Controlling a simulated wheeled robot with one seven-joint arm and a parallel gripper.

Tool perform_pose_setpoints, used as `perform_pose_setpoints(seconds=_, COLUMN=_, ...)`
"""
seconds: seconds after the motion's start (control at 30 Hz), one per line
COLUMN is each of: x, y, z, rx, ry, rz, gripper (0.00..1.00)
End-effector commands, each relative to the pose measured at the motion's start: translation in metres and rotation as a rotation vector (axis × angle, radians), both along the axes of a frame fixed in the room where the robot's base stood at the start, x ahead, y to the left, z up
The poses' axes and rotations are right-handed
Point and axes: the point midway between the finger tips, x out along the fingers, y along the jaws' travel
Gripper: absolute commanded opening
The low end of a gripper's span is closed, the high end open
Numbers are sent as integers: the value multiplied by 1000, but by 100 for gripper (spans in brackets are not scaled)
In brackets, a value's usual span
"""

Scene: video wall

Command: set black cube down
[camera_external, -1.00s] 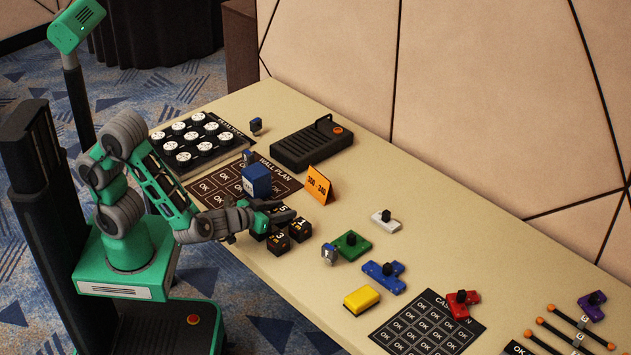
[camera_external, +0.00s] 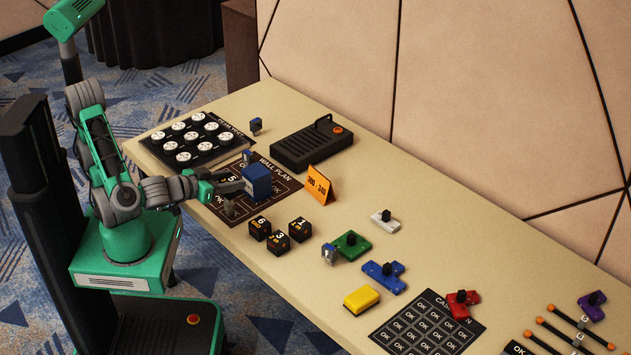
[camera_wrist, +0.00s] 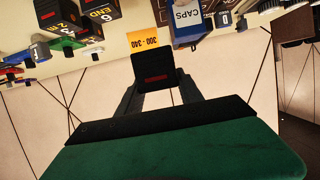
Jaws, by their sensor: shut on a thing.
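My gripper (camera_external: 230,186) is shut on a black cube (camera_wrist: 155,68), which sits between the two fingers in the wrist view. In the external view the held cube (camera_external: 227,180) is largely covered by the gripper, and a "5" shows on it. It is over the left part of the black WALL PLAN mat (camera_external: 284,182), left of the blue CAPS box (camera_external: 257,181). I cannot tell whether it touches the mat. Three other black cubes, marked 6 (camera_external: 260,228), 3 (camera_external: 278,243) and 1 (camera_external: 300,229), stand on the table right of the mat.
An orange sign (camera_external: 319,186) stands right of the blue box. A tray of white discs (camera_external: 186,139) lies behind. Colored blocks lie to the right; bare tabletop (camera_external: 420,180) is clear.

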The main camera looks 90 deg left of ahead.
Motion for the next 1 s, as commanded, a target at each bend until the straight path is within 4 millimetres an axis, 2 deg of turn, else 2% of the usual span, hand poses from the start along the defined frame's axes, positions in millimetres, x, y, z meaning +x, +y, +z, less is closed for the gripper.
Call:
perform_pose_setpoints(seconds=0.07, x=5, y=-3, z=5, rx=-1, ry=1, rz=22, gripper=1)
perform_pose_setpoints(seconds=0.17, x=24, y=-8, z=13, rx=0, ry=5, rz=76, gripper=1)
perform_pose_setpoints(seconds=0.27, x=57, y=-10, z=20, rx=0, ry=7, rz=150, gripper=1)
perform_pose_setpoints(seconds=0.37, x=95, y=-3, z=21, rx=1, ry=8, rz=226, gripper=1)
perform_pose_setpoints(seconds=0.53, x=153, y=24, z=11, rx=0, ry=3, rz=333, gripper=1)
perform_pose_setpoints(seconds=0.6, x=169, y=35, z=6, rx=-1, ry=2, rz=361, gripper=1)
perform_pose_setpoints(seconds=0.7, x=182, y=45, z=2, rx=0, ry=1, rz=383, gripper=1)
perform_pose_setpoints(seconds=0.87, x=206, y=54, z=-9, rx=1, ry=2, rz=390, gripper=1)
perform_pose_setpoints(seconds=1.0, x=245, y=64, z=-27, rx=1, ry=2, rz=390, gripper=1)
